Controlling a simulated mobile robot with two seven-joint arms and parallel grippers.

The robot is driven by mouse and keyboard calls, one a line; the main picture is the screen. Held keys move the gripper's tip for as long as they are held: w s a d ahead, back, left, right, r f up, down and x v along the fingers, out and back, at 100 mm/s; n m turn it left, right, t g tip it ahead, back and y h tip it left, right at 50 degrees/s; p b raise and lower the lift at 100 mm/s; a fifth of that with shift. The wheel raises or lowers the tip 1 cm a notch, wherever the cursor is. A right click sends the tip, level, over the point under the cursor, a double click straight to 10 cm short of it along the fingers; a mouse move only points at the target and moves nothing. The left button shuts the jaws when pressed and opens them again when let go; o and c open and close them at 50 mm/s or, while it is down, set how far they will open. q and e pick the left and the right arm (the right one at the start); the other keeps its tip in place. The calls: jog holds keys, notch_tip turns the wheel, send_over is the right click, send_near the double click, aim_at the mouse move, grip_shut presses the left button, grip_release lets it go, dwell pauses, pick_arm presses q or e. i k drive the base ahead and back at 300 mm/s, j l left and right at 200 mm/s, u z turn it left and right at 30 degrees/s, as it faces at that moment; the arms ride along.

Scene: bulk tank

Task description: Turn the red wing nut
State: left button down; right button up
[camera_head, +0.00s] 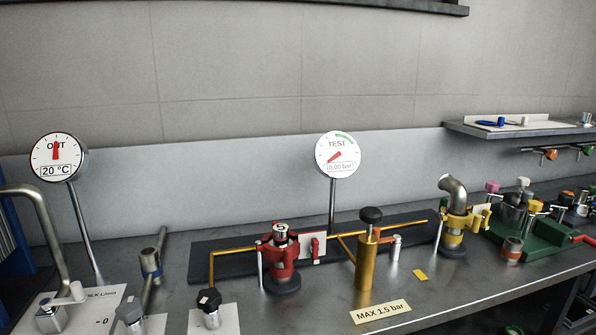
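A red clamp (270,256) sits around an upright fitting on the bench, left of the middle. A small red winged part (317,245), which looks like the red wing nut, stands at the clamp's right side next to a white tag (304,249). A metal cap (280,232) tops the fitting. How far the wing nut is turned cannot be told at this size. Neither of my grippers shows in the head view.
A brass cylinder with a black knob (371,216) stands just right of the clamp. The TEST gauge (338,154) reads 0.00 bar behind. A yellow clamp (453,223) and a green base (537,245) with several valves are farther right. A MAX 1.5 bar label (381,311) lies in front.

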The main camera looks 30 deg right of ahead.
aim_at(314, 248)
jog(key=z, duration=1.55)
